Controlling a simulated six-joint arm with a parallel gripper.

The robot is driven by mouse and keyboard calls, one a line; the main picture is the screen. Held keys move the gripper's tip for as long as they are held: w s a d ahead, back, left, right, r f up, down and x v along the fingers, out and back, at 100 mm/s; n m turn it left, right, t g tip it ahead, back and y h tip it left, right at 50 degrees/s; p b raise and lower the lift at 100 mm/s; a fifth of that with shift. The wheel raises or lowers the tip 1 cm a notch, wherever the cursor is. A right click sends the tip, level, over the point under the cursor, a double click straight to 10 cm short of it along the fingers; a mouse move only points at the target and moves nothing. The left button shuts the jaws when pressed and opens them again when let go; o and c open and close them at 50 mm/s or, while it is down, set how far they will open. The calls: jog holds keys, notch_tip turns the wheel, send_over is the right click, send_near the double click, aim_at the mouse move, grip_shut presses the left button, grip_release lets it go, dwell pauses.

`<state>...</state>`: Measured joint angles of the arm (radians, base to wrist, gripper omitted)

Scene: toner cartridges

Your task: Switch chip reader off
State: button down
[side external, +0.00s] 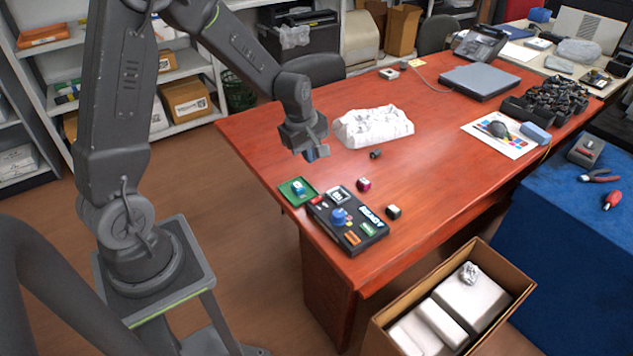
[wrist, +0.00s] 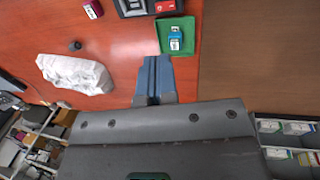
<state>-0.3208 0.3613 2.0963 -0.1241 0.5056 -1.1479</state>
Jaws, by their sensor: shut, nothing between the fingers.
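The chip reader (side external: 374,213) is a flat black box on the near left part of the red table. It carries a blue knob (side external: 338,217), a red part (side external: 319,203), a white-framed panel (side external: 338,196), an orange label and a green label, and lettering that looks like "READY". In the wrist view only one end of the reader (wrist: 131,7) shows at the top edge, and the knob is out of frame. My gripper (side external: 317,154) is shut and empty, above the table and behind the reader, clear of it. Its closed fingers also show in the wrist view (wrist: 154,75).
A green tray (side external: 287,196) with a blue cartridge (side external: 298,187) sits beside the reader. A magenta cartridge (side external: 363,185), a black cartridge (side external: 393,212) and a small dark piece (side external: 375,154) lie nearby. A white crumpled bag (side external: 372,128) lies farther back. An open carton (side external: 380,343) stands below.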

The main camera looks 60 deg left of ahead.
aim_at(320, 197)
jog(key=w+f, duration=0.1)
jog(key=f, duration=0.3)
jog(key=w+f, duration=0.1)
jog(key=f, duration=0.8)
jog(key=shift+w+f, duration=0.4)
